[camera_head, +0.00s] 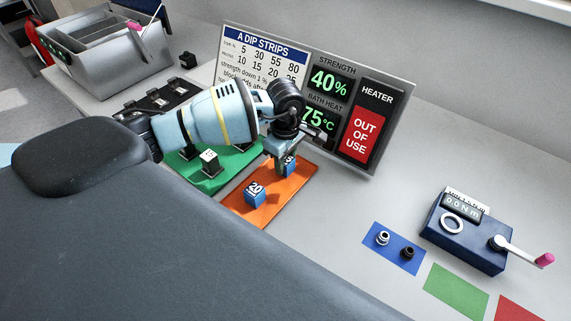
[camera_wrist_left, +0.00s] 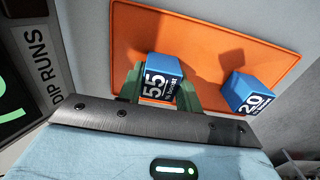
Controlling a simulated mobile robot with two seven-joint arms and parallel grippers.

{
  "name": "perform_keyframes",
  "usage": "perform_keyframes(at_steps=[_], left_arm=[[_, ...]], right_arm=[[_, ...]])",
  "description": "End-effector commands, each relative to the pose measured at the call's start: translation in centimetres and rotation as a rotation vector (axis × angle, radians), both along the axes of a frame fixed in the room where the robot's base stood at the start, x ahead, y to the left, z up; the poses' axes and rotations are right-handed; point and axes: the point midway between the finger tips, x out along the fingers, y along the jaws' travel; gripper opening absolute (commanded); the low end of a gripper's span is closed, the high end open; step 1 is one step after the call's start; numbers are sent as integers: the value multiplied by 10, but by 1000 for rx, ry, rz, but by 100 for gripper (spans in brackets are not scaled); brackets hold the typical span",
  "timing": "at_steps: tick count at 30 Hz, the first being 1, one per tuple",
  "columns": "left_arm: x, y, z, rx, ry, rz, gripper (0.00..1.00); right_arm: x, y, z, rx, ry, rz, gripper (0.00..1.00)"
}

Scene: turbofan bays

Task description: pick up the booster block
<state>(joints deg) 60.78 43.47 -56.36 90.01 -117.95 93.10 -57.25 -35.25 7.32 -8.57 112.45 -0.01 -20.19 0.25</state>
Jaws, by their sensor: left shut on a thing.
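Two blue blocks with white number labels are at the orange mat (camera_head: 293,187). One reads 55 (camera_wrist_left: 163,68); in the head view it shows in part between my fingers (camera_head: 289,166). The other reads 20 (camera_head: 255,194) and stands apart on the mat, also in the left wrist view (camera_wrist_left: 249,92). My left gripper (camera_head: 281,160) points down and is shut on the 55 block, with green fingers (camera_wrist_left: 160,92) on both sides of it. I cannot tell whether that block touches the mat. No label reading "booster" is legible. My right gripper is not in view.
A display panel (camera_head: 399,85) stands close behind my left gripper. A green mat (camera_head: 210,180) with dark blocks lies to the left. A metal tank (camera_head: 105,55) is at the back left. A dark blue device with a crank (camera_head: 465,240) and coloured mats are at the right.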

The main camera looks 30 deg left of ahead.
Motion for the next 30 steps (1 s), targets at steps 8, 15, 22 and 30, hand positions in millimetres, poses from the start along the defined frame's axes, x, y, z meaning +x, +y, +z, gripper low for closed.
perform_keyframes(at_steps=[8,15,22,30], left_arm=[[1,0,4,0,-2,0,10],[2,0,38,0,-6,-1,10],[1,0,79,0,-3,-1,10],[0,0,100,0,-1,0,10]], right_arm=[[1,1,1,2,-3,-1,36],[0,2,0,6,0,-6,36],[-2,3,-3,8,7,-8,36],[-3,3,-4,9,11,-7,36]])
